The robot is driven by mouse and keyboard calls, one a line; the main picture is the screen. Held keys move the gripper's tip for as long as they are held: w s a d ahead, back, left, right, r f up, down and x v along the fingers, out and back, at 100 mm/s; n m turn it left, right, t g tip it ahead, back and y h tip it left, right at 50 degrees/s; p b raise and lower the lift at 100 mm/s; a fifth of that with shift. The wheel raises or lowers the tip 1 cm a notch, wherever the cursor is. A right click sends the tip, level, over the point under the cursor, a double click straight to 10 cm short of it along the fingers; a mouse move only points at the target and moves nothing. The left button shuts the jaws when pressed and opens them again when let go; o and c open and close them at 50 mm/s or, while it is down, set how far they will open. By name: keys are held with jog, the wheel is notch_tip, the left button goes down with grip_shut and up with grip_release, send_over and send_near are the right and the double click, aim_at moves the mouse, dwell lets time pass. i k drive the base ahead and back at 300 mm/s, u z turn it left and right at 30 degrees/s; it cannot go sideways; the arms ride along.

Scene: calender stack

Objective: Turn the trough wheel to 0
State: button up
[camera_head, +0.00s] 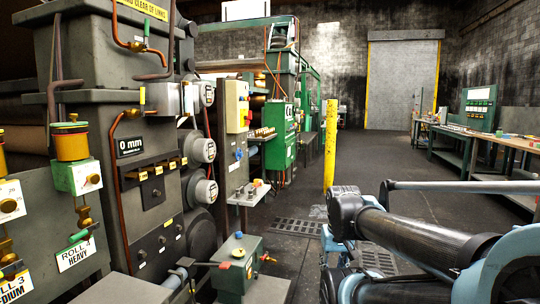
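I cannot make out a wheel clearly marked as the trough wheel. A black plate reading "0 mm" (131,146) is on the grey machine front at left. Below it is a row of small brass-coloured knobs (157,169). Round grey gauge-like housings (203,148) stick out from the machine's side. A green box (238,262) with a red-tipped lever and small coloured knobs stands low at bottom centre. My dark and light-blue arm (420,240) is folded at lower right, apart from the machine. My gripper cannot be made out.
A yellow post (331,145) stands right of the machine, with floor grates (297,227) near its foot. Workbenches (450,150) line the right side. Open dark floor (385,155) runs back to a shutter door (402,85).

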aim_at(241, 154)
jog(key=z, duration=0.1)
jog(key=i, duration=1.15)
jog(key=u, duration=0.45)
jog(key=i, duration=0.5)
jog(key=u, duration=0.25)
